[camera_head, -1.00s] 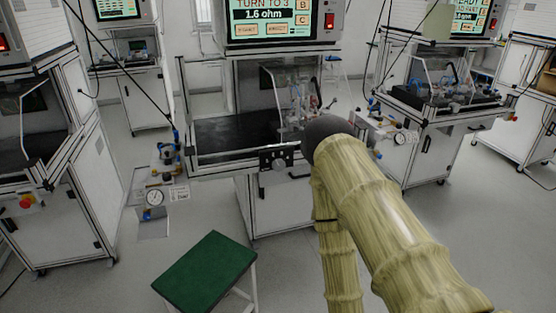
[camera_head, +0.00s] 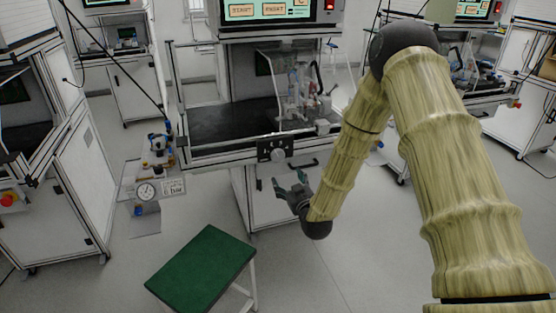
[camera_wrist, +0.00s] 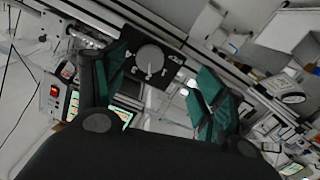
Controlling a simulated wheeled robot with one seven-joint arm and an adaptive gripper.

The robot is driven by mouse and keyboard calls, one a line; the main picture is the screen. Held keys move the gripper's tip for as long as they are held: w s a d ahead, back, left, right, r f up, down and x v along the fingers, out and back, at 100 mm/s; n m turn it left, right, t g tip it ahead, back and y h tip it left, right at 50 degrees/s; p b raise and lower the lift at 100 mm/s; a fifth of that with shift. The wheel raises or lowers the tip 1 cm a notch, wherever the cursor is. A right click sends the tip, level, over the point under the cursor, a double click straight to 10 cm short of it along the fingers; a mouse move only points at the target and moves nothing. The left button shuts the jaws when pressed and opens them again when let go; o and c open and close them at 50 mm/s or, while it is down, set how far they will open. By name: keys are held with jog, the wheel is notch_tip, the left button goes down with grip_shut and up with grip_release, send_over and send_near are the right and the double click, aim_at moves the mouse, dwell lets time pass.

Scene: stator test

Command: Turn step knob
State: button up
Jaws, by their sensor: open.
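The step knob (camera_head: 278,155) is a round grey dial on a small black plate (camera_head: 264,150) at the front edge of the middle bench. The wrist view shows the knob (camera_wrist: 150,59) facing me, with white marks around it on the plate. My gripper (camera_head: 288,181) is open and empty, below and in front of the knob, apart from it. In the wrist view its green-padded fingers stand on either side of the knob plate. The knob's exact setting is too small to read.
The middle bench holds a clear-guarded fixture (camera_head: 296,92), with a screen (camera_head: 262,12) above, partly cut off. A green-topped stool (camera_head: 203,265) stands in front at left. A dial gauge (camera_head: 146,191) sits left. Grey floor between is open.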

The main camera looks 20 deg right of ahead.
aim_at(279, 157)
jog(key=shift+t, duration=0.4)
jog(key=w, duration=0.4)
jog(key=w+r+p, duration=0.1)
jog(key=w, duration=0.3)
jog(key=w+r, duration=0.1)
jog(key=w, duration=0.3)
jog(key=shift+d, duration=0.1)
jog(key=c, duration=1)
jog(key=shift+c, duration=0.2)
